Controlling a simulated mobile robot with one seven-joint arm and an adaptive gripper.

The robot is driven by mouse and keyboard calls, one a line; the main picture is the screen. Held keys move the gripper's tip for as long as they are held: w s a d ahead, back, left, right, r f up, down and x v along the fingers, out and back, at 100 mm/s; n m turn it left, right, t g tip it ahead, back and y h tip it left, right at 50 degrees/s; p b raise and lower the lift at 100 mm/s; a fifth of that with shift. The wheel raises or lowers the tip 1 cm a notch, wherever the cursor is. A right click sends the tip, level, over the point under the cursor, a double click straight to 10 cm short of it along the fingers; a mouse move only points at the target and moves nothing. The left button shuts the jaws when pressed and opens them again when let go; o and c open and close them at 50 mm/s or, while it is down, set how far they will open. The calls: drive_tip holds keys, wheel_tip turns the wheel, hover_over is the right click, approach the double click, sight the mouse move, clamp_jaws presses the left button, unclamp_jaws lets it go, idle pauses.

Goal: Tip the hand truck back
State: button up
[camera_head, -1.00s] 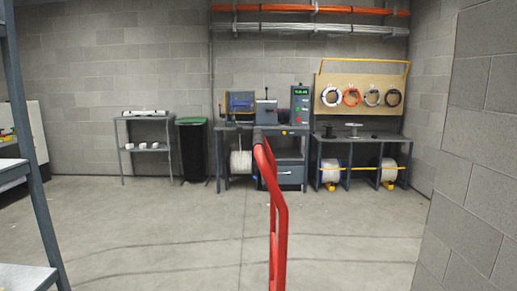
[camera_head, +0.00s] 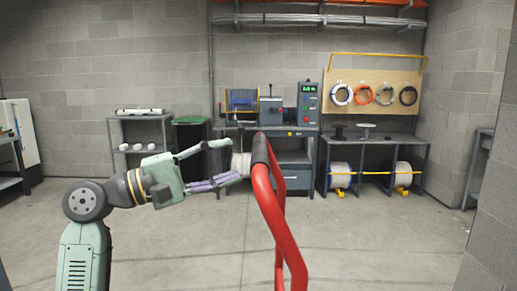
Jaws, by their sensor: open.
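The hand truck (camera_head: 272,205) is a red tubular frame with a black grip (camera_head: 260,150) at its top. It stands in the lower middle of the head view, close in front of me. Its lower part and wheels are below the picture. My gripper (camera_head: 230,160) is open and points right toward the black grip. In the picture its fingertips are just left of the grip, one higher and one lower. I cannot tell whether they touch it. Nothing shows between the fingers.
A workbench (camera_head: 308,130) with machines stands at the back wall. A dark bin (camera_head: 190,148) and a small shelf (camera_head: 140,118) are left of it. A spool rack (camera_head: 372,141) is to its right. A block wall (camera_head: 492,230) rises close at right. Open concrete floor lies between.

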sight(261, 150)
drive_tip(key=p+x, duration=0.2)
drive_tip(key=x, duration=0.6)
drive_tip(key=shift+d, duration=0.1)
clamp_jaws()
idle(0.4)
